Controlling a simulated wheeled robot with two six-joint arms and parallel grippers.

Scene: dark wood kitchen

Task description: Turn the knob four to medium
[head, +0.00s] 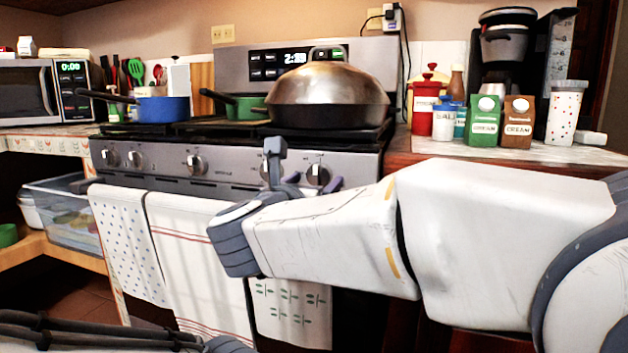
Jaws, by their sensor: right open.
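The stove's front panel (235,163) carries a row of several round silver knobs. Counted from the left, the fourth knob (265,171) is partly hidden behind a finger of my right gripper. The fifth knob (318,175) shows just to the right, close to the gripper's other finger. My right gripper (304,170) is open and empty in front of the panel, with its fingers spread across these two knobs. I cannot tell whether it touches either knob, and the knob's setting is too small to read. My left gripper is not in view.
A large domed pan (328,97), a blue pot (162,108) and a green pan (248,107) stand on the stove. Towels (190,255) hang below the panel. Canisters and a coffee maker (503,52) fill the right counter. A microwave (42,92) stands at left.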

